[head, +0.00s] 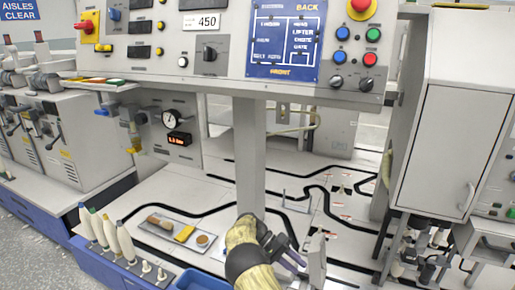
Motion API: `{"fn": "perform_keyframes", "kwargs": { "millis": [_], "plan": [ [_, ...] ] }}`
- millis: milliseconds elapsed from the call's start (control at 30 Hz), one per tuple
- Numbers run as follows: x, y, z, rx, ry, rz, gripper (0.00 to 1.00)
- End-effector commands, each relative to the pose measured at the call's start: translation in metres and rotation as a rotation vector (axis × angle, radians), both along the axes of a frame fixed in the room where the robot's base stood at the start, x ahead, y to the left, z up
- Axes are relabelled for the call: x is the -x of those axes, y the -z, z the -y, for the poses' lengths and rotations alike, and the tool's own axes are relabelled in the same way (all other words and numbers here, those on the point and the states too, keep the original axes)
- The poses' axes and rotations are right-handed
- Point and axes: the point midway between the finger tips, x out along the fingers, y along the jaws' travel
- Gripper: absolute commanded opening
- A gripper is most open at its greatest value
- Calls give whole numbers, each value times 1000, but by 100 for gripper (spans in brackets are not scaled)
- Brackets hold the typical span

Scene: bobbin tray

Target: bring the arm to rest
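My gripper (296,262) is at the bottom centre of the head view, at the end of my arm with its yellowish cover. It is low over the white worktop, just right of the grey post. Its dark and purplish parts are small and seen from behind, so I cannot tell whether the fingers are open or shut, or whether anything is between them. A pale upright plate (317,262) stands close to its right; I cannot tell if they touch. A grey tray (208,252) with a brown, a yellow and a tan item lies on the worktop to the left.
A blue bin (195,281) is at the bottom edge. The grey post (249,155) rises behind my gripper to a control panel (140,45). A grey cabinet (452,140) stands right. Black lines cross the worktop.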

Motion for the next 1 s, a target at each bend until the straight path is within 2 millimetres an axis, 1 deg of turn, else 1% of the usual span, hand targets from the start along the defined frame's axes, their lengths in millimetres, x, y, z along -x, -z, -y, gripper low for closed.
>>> {"fn": "perform_keyframes", "kwargs": {
  "millis": [33,167,300,400,667,867,1000],
  "plan": [
    [1,-6,6,-29,9,2,34],
    [5,-18,23,-123,23,9,34],
    [17,-34,43,-266,33,28,34],
    [28,-44,52,-371,25,49,34],
    [66,-74,61,-617,-29,132,34],
    [103,-97,58,-773,-101,216,34],
    [132,-113,54,-859,-167,282,34]
  ]
}}
